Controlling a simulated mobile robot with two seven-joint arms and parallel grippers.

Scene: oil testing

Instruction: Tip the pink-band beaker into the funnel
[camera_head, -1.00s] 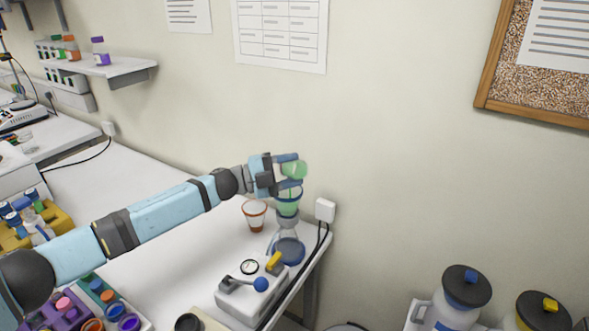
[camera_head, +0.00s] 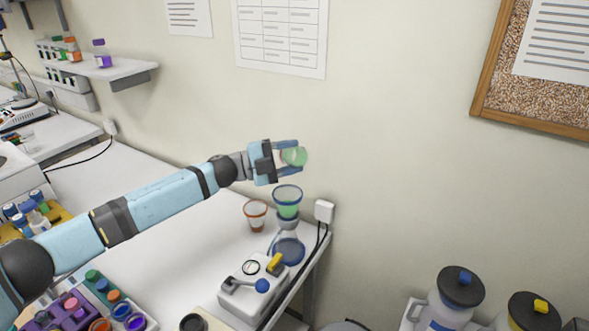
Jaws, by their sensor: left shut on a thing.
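My left gripper (camera_head: 291,160) is shut on a small beaker (camera_head: 296,157) with pale green in it, held above the work table near the wall. The beaker looks tilted on its side, and its band is too small to make out. The blue-rimmed funnel (camera_head: 288,204) stands upright just below the gripper, apart from it, with green liquid inside. It sits on a clear flask (camera_head: 289,249) with a blue bottom. My right gripper is not in view.
A cup with an orange-brown rim (camera_head: 255,214) stands left of the funnel. A purple rack (camera_head: 72,314) is at lower left. The white table (camera_head: 175,240) is clear in its middle.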

